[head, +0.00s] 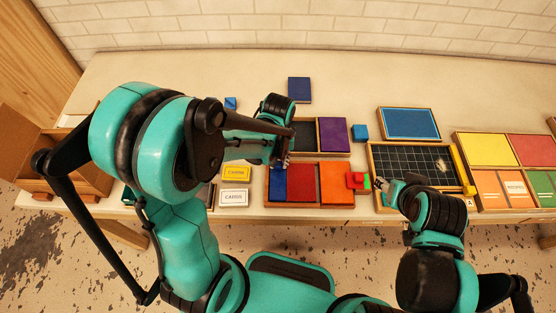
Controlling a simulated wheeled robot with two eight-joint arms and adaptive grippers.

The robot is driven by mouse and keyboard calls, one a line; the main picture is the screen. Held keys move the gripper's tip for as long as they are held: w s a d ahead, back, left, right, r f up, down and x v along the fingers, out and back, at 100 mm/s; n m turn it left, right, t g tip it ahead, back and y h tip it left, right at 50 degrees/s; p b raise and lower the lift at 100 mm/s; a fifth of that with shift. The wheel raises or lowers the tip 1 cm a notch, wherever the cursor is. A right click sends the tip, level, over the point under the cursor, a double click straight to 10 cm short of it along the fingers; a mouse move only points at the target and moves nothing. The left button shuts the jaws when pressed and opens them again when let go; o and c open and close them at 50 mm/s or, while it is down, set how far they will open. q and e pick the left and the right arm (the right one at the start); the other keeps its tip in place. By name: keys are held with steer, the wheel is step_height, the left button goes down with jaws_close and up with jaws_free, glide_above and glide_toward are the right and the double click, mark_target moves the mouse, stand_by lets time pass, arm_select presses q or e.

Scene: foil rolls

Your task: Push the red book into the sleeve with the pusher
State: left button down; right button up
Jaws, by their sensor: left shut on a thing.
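The red book (301,183) lies flat in a low wooden tray, between a blue piece (278,186) and an orange piece (335,184). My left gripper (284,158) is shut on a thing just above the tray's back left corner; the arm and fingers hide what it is. A small red block with green beside it (355,180) sits at the tray's right side. My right gripper (386,188) is just right of that block, at the dark gridded board's near left corner; its jaw gap is unclear. I cannot pick out the sleeve or the pusher for certain.
Behind is a tray with a purple piece (332,132). A gridded board (420,165) and a blue panel (408,123) stand to the right, then trays of coloured panels (487,149). Yellow (236,172) and white (234,197) cards lie left.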

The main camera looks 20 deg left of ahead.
arm_select(q)
steer(key=w+d, duration=0.1)
steer(key=d, duration=0.2)
steer(key=w+d+b, duration=0.1)
steer(key=d, duration=0.6)
steer(key=shift+w+d, duration=0.15)
steer(key=shift+w, duration=0.25)
steer(key=shift+d, duration=0.15)
steer(key=c, duration=1.6)
jaws_free()
steer(key=shift+o, duration=1.4)
steer(key=shift+w+d, duration=0.1)
steer(key=shift+d, duration=0.1)
steer(key=shift+a, duration=0.1)
